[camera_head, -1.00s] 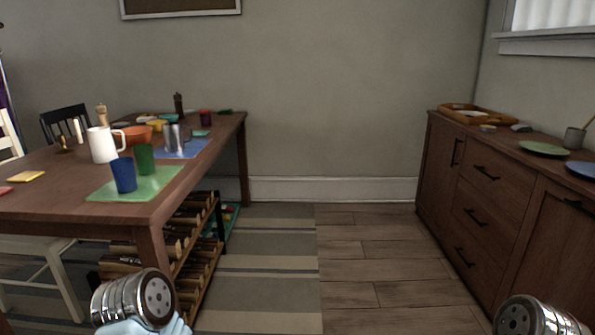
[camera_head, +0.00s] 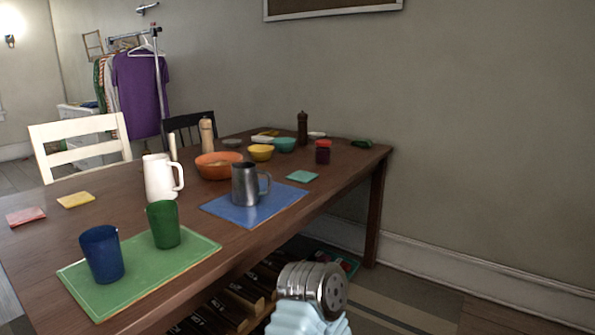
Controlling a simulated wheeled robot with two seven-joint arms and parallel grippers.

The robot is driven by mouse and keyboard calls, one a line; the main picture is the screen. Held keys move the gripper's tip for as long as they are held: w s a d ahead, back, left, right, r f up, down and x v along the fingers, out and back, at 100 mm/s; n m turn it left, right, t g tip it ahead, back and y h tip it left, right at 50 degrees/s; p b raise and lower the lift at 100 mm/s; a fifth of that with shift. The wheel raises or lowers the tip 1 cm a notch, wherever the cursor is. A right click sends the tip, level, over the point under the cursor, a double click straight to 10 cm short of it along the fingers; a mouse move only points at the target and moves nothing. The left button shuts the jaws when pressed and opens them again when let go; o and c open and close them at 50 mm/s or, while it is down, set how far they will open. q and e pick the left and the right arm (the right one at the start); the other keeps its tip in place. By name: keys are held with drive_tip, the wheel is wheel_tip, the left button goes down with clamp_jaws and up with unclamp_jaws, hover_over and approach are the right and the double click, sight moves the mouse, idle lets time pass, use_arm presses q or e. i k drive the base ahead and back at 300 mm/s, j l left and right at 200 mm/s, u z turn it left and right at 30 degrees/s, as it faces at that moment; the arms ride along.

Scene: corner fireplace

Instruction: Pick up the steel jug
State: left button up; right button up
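The steel jug (camera_head: 245,184) is a grey metal pitcher with its handle to the right. It stands upright on a blue placemat (camera_head: 285,194) on the wooden dining table (camera_head: 45,205). One of my arms, a silver joint with a light blue sleeve, shows at the bottom centre, below the table edge and apart from the jug. Neither of my grippers shows in the head view.
A white pitcher (camera_head: 160,178) stands left of the jug, and an orange bowl (camera_head: 217,166) is behind it. A blue cup (camera_head: 102,254) and a green cup (camera_head: 163,224) stand on a green placemat (camera_head: 190,253) nearer me. A bottle rack (camera_head: 240,297) is under the table.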

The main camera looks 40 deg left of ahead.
sight(247, 191)
drive_tip(key=i, duration=1.2)
drive_tip(key=i+l+u, duration=0.1)
drive_tip(key=i, duration=1.1)
drive_tip(key=u, duration=0.5)
drive_tip(key=i+u, duration=0.1)
drive_tip(key=u, duration=0.35)
drive_tip(key=l+u, duration=0.1)
drive_tip(key=u, duration=0.4)
drive_tip(key=i+l+u, duration=0.1)
drive_tip(key=u, duration=0.4)
drive_tip(key=l+u, duration=0.1)
drive_tip(key=u, duration=0.35)
